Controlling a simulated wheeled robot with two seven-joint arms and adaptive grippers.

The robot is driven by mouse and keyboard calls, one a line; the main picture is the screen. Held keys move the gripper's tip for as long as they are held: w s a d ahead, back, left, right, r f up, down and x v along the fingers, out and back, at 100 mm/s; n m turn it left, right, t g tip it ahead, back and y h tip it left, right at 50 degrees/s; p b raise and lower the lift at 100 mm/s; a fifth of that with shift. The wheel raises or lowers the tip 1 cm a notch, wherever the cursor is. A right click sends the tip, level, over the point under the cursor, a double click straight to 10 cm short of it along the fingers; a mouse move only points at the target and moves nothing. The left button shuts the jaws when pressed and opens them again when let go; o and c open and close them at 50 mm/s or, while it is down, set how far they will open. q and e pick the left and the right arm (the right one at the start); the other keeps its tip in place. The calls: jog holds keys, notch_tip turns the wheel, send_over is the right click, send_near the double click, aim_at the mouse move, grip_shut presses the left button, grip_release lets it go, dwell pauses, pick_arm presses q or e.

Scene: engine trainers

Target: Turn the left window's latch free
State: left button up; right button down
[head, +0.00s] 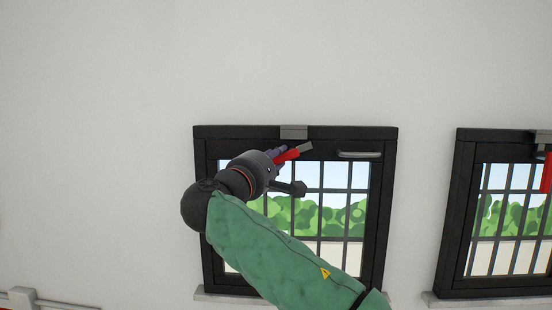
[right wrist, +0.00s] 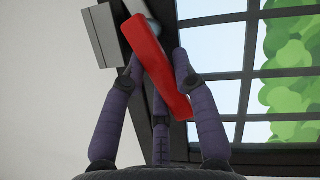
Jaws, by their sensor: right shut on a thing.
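The left window (head: 390,200) has a black frame and bars and stands at the middle of the head view. Its latch is a red handle (head: 287,155) with a grey end, just under the frame's top bar. The handle lies strongly tilted, its red end toward the lower left. My right gripper (head: 277,153) is shut on this red handle. In the right wrist view the handle (right wrist: 160,65) runs slanted between the purple fingers of the gripper (right wrist: 158,75). My gripper and arm hide part of the window. My left gripper is not in view.
A grey block (head: 293,132) sits on the frame's top edge, above the latch. A grey bar handle (head: 359,155) is at the frame's upper right. A second window (head: 456,205) at the right has a red handle (head: 546,172) hanging down. The wall between is bare.

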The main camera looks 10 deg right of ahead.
jog(key=shift+r+m+g+p, duration=0.25)
jog(key=shift+r+m+p, duration=0.05)
jog(key=shift+m, duration=0.35)
jog(key=shift+r+m+g+p, duration=0.25)
jog(key=shift+m+p, duration=0.05)
jog(key=shift+m, duration=0.35)
jog(key=c, duration=0.9)
grip_release()
jog(key=shift+c, duration=0.2)
jog(key=v, duration=1.2)
